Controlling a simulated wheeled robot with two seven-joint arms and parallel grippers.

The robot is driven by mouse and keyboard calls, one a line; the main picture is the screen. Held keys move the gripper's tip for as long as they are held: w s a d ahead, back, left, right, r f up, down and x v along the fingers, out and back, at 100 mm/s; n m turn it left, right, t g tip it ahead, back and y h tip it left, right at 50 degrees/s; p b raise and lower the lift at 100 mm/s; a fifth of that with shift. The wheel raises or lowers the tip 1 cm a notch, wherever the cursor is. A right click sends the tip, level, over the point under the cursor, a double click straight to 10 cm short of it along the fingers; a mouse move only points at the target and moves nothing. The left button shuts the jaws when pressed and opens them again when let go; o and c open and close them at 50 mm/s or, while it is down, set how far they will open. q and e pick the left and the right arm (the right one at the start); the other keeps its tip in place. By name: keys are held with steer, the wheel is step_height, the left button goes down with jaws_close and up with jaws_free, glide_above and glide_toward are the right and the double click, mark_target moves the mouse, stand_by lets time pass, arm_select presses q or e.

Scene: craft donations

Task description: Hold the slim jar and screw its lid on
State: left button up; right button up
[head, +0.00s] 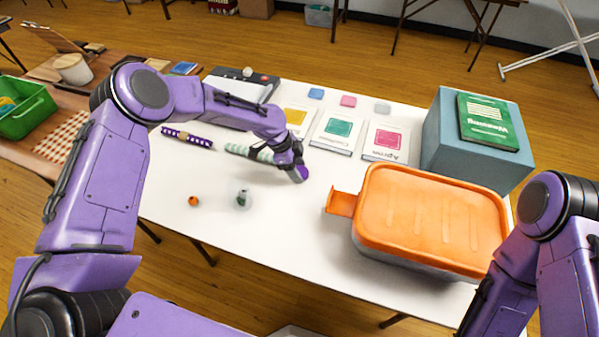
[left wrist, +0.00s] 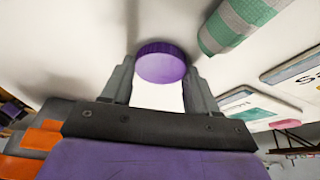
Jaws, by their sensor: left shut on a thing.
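My left gripper (head: 299,174) is above the white table, right of the pale green striped roll. It is shut on a purple round lid (head: 303,173) with a ribbed edge. In the left wrist view the lid (left wrist: 162,63) sits between the fingertips of the left gripper (left wrist: 157,72). A small grey-green item (head: 242,198) stands on the table to the left of the gripper; it is too small to tell whether it is a jar. I cannot make out a slim jar for certain. My right gripper is out of view; only the right arm shows.
An orange-lidded box (head: 432,215) fills the right of the table (head: 270,240), with a blue box (head: 470,170) behind it. Flat packets (head: 338,130) lie at the back. A striped roll (head: 250,153) and a small orange ball (head: 193,201) lie left. The front middle is clear.

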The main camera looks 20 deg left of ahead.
arm_select(q)
steer(key=shift+r, duration=0.45)
step_height(320, 180, up, 3)
steer(key=shift+s+a+f+b, duration=0.1)
steer(key=shift+s+b, duration=0.05)
steer(key=shift+b, duration=0.15)
steer(key=s+a+r+b, duration=0.1)
steer(key=s+a+r, duration=0.2)
steer(key=s+r, duration=0.6)
steer(key=s, duration=0.4)
steer(key=shift+a+r+b, duration=0.15)
steer(key=shift+a+b, duration=0.1)
steer(key=shift+b, duration=0.15)
steer(key=shift+s, duration=0.1)
